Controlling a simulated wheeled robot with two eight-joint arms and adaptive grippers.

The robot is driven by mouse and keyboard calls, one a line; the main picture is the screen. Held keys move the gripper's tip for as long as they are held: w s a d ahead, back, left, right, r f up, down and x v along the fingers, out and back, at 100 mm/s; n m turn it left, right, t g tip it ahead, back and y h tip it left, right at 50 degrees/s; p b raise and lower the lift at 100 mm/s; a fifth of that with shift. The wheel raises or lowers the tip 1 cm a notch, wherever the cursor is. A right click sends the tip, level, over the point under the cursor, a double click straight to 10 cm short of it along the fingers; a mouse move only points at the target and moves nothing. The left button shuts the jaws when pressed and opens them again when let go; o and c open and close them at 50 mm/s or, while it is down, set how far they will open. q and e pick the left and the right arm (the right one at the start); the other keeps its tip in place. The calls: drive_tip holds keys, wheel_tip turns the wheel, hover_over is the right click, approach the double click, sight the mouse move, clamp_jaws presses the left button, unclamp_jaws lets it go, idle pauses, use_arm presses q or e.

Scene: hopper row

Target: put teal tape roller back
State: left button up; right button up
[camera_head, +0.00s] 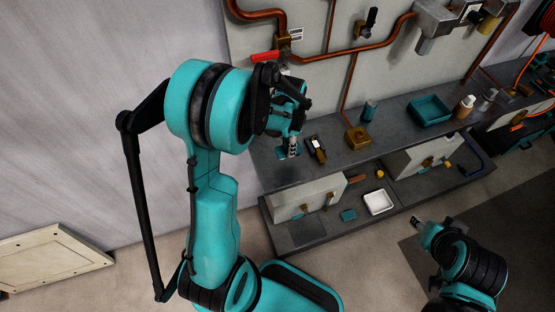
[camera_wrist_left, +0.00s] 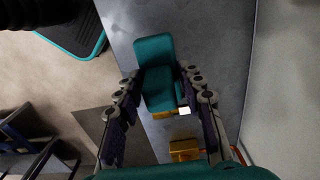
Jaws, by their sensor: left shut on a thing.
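The teal tape roller (camera_wrist_left: 155,88) shows in the left wrist view as a teal block between the two dark jointed fingers of my left gripper (camera_wrist_left: 161,76). The gripper is shut on it. In the head view my left gripper (camera_head: 292,146) points down over the left end of the grey bench top (camera_head: 285,172); the roller is mostly hidden there and I cannot make out its outline. My right gripper (camera_head: 424,225) is at the lower right, in front of the bench and away from its things; whether it is open is too small to tell.
A dark and yellow tool (camera_head: 316,150) lies just right of my left gripper. A brass block (camera_head: 357,138), a teal cylinder (camera_head: 369,110), a teal tray (camera_head: 430,110) and bottles (camera_head: 464,106) stand further right. A white tray (camera_head: 378,202) is on the lower shelf. Copper pipes (camera_head: 350,56) run behind.

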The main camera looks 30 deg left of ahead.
sight(277, 151)
use_arm(q)
drive_tip(key=s+a+f, duration=0.2)
drive_tip(key=shift+s+a+f+b, duration=0.3)
drive_tip(key=shift+s+a+b, duration=0.05)
drive_tip(key=shift+s+b, duration=0.05)
wheel_tip(277, 151, down, 4)
drive_tip(key=shift+r+b, duration=0.1)
drive_tip(key=shift+b, duration=0.65)
drive_tip(key=o, duration=1.3)
drive_tip(key=shift+c, duration=0.2)
